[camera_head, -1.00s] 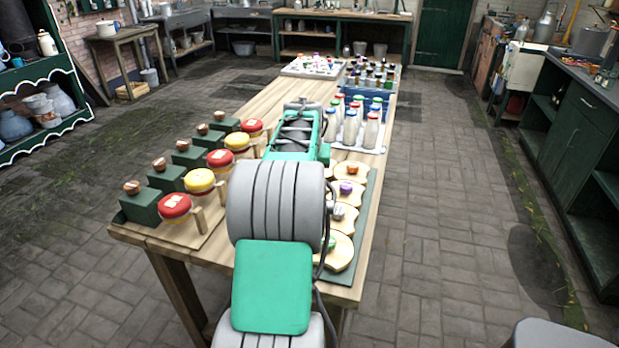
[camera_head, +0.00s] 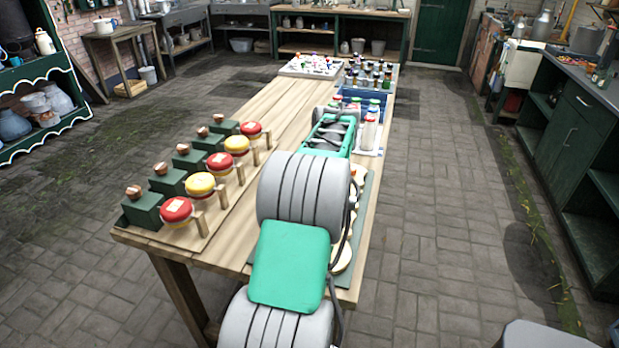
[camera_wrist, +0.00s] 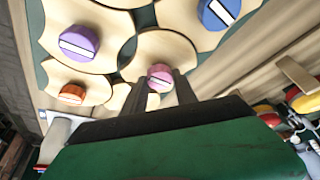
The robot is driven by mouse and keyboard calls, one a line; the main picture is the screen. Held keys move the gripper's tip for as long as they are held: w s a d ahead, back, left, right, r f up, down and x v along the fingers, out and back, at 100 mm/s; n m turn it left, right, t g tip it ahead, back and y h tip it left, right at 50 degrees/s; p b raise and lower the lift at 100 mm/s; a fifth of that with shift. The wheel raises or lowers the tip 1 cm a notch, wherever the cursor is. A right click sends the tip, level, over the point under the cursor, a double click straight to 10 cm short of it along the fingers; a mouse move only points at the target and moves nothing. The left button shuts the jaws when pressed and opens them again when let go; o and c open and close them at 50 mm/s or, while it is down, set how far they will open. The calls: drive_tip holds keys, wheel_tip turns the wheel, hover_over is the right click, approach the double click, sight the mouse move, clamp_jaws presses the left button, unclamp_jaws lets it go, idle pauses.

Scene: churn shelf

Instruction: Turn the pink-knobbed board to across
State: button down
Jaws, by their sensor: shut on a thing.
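The pink knob (camera_wrist: 160,73) sits on a pale, round-edged wooden board (camera_wrist: 162,43) in the wrist view. A white bar marks the knob's top. My gripper (camera_wrist: 161,86) is shut on the pink knob, one dark finger on each side. The fingers hide part of the knob and the near part of its board. In the head view my arm hides the gripper and the knob.
Close by in the wrist view are boards with a purple knob (camera_wrist: 79,43), an orange knob (camera_wrist: 72,94) and a blue knob (camera_wrist: 218,13). In the head view, red- and yellow-topped jars (camera_head: 200,184) line the table's left; bottles (camera_head: 369,131) stand beyond my arm.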

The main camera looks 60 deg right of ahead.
idle(0.3)
drive_tip(key=c, duration=1)
unclamp_jaws()
drive_tip(key=shift+r, duration=0.1)
drive_tip(key=v, duration=0.7)
drive_tip(key=shift+r, duration=0.3)
drive_tip(key=shift+s+a, duration=0.1)
